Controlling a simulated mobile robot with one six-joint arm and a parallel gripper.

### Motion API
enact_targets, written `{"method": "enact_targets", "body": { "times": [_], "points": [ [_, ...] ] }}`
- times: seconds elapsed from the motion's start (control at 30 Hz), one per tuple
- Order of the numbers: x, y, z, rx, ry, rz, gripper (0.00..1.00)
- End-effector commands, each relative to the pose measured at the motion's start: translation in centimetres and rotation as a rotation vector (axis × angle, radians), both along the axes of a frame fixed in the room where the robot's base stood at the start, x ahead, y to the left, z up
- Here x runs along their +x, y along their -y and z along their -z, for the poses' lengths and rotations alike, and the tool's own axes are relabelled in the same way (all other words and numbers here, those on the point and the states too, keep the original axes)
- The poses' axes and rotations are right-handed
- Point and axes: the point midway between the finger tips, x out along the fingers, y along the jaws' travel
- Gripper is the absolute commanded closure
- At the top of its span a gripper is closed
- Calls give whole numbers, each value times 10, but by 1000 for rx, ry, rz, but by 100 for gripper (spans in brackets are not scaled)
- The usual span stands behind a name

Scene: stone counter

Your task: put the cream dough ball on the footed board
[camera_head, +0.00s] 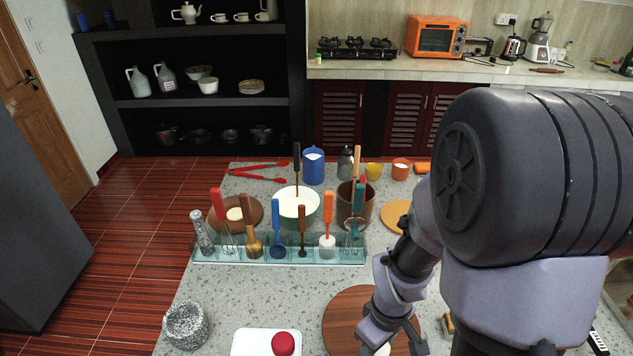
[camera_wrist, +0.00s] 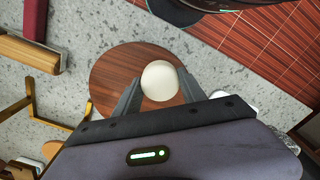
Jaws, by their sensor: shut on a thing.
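The cream dough ball (camera_wrist: 160,80) sits between the two fingers of my gripper (camera_wrist: 158,92) in the wrist view. My gripper is shut on it. A round brown wooden board (camera_wrist: 107,75) lies behind the ball in that view. In the head view the board (camera_head: 345,309) is at the front of the counter, and my gripper (camera_head: 392,345) is over its right front part. A small part of the ball (camera_head: 383,350) shows there at the bottom edge. Whether the ball touches the board, and whether this board has feet, I cannot tell.
A white board (camera_head: 240,343) with a red ball (camera_head: 283,343) is left of the round board. A stone mortar (camera_head: 187,325) stands farther left. A glassy tray (camera_head: 213,253) of upright utensils crosses the counter behind. Bare counter lies between tray and round board.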

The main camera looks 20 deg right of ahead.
Motion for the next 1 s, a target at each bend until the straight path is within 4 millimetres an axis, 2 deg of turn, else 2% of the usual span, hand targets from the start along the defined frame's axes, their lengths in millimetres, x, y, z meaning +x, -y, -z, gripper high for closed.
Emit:
{"method": "enact_targets", "body": {
  "times": [0.03,0.07,0.1,0.13,0.23,0.33,0.43,0.6,0.93,0.97,1.0],
  "points": [
    [3,2,-14,3,-9,0,94],
    [6,3,-12,3,-9,2,94],
    [26,10,2,-1,4,2,94],
    [37,14,6,-1,5,2,94],
    [63,24,11,-1,4,1,94],
    [78,30,12,-1,3,1,94],
    [82,32,20,-1,1,0,94],
    [82,31,49,0,0,0,94],
    [82,31,51,0,2,0,94],
    [82,31,50,-1,1,0,48],
    [82,32,49,-1,1,0,40]
  ]
}}
